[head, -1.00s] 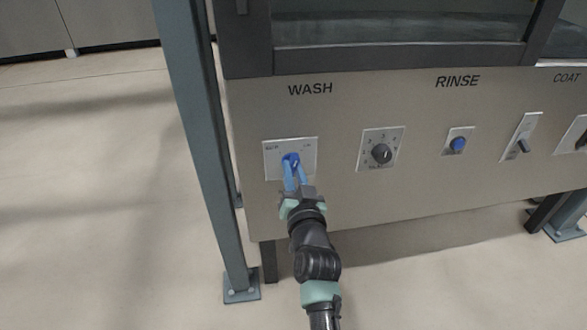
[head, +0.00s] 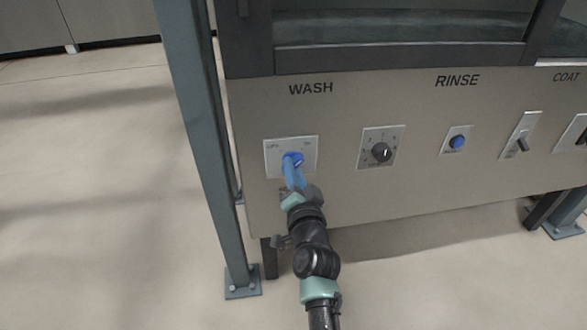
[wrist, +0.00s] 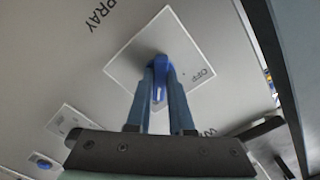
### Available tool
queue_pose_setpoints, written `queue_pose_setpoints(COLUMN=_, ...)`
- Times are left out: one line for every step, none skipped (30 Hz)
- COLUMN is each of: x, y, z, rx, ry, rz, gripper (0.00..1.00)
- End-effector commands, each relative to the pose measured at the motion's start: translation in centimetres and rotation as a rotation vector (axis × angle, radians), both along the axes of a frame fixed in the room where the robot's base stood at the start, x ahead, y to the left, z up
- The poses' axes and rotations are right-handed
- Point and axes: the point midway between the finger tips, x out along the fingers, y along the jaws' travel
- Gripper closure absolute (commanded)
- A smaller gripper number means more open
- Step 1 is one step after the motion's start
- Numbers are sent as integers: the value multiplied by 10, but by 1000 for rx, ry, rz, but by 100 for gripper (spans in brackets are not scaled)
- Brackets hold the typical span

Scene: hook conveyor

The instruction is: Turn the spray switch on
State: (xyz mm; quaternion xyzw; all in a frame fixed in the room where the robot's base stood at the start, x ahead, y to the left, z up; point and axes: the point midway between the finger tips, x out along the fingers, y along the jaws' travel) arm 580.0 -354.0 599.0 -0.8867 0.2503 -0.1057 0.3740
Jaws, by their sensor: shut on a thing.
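The spray switch is a blue knob (head: 293,158) on a pale plate (head: 273,164) under the word WASH. The plate has small lettering at its upper left and upper right corners. My gripper (head: 292,168) is at the knob, its blue fingers reaching up to it from below. In the wrist view the knob (wrist: 161,64) sits between the fingertips of my gripper (wrist: 160,77), which are shut on it. The word OFF stands to the right of the knob there. A pale mark on the knob points downward in that view. The ON side is hidden behind the fingers.
To the right on the panel are a black dial (head: 381,152), a blue button (head: 457,143) and a toggle switch (head: 521,144). A blue-grey post (head: 205,140) stands close to the left of the panel. Open floor lies to the left.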

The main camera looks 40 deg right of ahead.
Motion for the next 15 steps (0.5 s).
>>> queue_pose_setpoints(x=1, y=0, z=1, rx=4, ry=-5, rz=1, gripper=100)
queue_pose_setpoints(x=1, y=0, z=1, rx=4, ry=-5, rz=1, gripper=100)
queue_pose_setpoints(x=1, y=0, z=1, rx=4, ry=-5, rz=1, gripper=100)
queue_pose_setpoints(x=1, y=0, z=1, rx=4, ry=-5, rz=1, gripper=100)
queue_pose_setpoints(x=1, y=0, z=1, rx=4, ry=-5, rz=1, gripper=100)
queue_pose_setpoints(x=1, y=0, z=1, rx=4, ry=-5, rz=1, gripper=100)
queue_pose_setpoints(x=1, y=0, z=1, rx=4, ry=-5, rz=1, gripper=100)
queue_pose_setpoints(x=1, y=0, z=1, rx=4, ry=-5, rz=1, gripper=100)
queue_pose_setpoints(x=1, y=0, z=1, rx=4, ry=-5, rz=1, gripper=78)
queue_pose_setpoints(x=1, y=0, z=1, rx=4, ry=-5, rz=1, gripper=73)
queue_pose_setpoints(x=1, y=0, z=1, rx=3, ry=-4, rz=1, gripper=67)
queue_pose_setpoints(x=1, y=0, z=1, rx=4, ry=-4, rz=1, gripper=60)
queue_pose_setpoints(x=0, y=0, z=1, rx=4, ry=-4, rz=1, gripper=55)
queue_pose_setpoints(x=0, y=0, z=1, rx=3, ry=-3, rz=1, gripper=50)
queue_pose_setpoints(x=0, y=0, z=1, rx=3, ry=-3, rz=1, gripper=50)
